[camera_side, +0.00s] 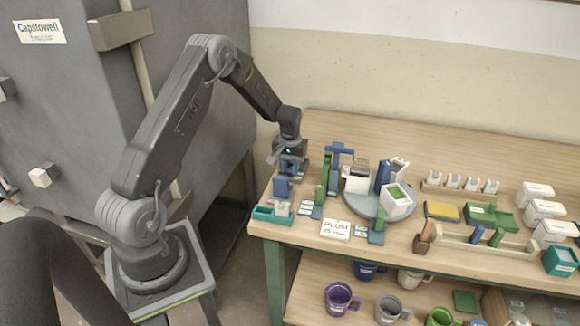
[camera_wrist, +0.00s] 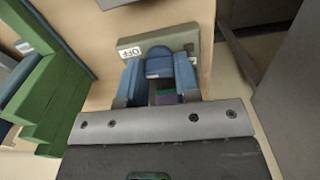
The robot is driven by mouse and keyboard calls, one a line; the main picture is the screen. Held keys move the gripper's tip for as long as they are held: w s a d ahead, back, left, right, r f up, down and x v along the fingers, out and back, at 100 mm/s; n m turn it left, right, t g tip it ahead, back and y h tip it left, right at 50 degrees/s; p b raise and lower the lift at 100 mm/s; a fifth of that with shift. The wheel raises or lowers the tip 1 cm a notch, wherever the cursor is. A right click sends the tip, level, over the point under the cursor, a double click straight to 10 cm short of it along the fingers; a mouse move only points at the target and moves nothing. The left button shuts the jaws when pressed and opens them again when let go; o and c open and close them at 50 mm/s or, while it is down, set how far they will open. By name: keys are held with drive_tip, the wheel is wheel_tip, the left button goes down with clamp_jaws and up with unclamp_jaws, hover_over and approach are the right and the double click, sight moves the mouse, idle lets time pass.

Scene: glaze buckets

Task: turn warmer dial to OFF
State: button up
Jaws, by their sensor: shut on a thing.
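The warmer (camera_wrist: 195,42) is a grey-green box near the top of the wrist view. A white label reading OFF (camera_wrist: 131,52) is on its left part. The blue dial (camera_wrist: 159,66) sits in front of the box, between the two blue fingers of my gripper (camera_wrist: 156,82). My gripper is shut on the dial. In the side view my gripper (camera_side: 289,162) is low at the far left end of the bench, and the warmer and dial there are mostly hidden by it. I cannot tell exactly where the dial points.
Green blocks (camera_wrist: 50,100) stand close to the left in the wrist view. In the side view, blue and green upright pieces (camera_side: 336,165) and a round grey turntable (camera_side: 350,202) with containers are to the right. A PLUM card (camera_side: 336,229) lies near the bench's front edge.

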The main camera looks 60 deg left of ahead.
sight(290, 168)
drive_tip(key=shift+c, duration=0.3)
drive_tip(key=shift+m, duration=2.3)
drive_tip(key=o, duration=0.9)
drive_tip(key=shift+r, duration=0.1)
wheel_tip(290, 168, up, 14)
drive_tip(key=shift+f, duration=0.15)
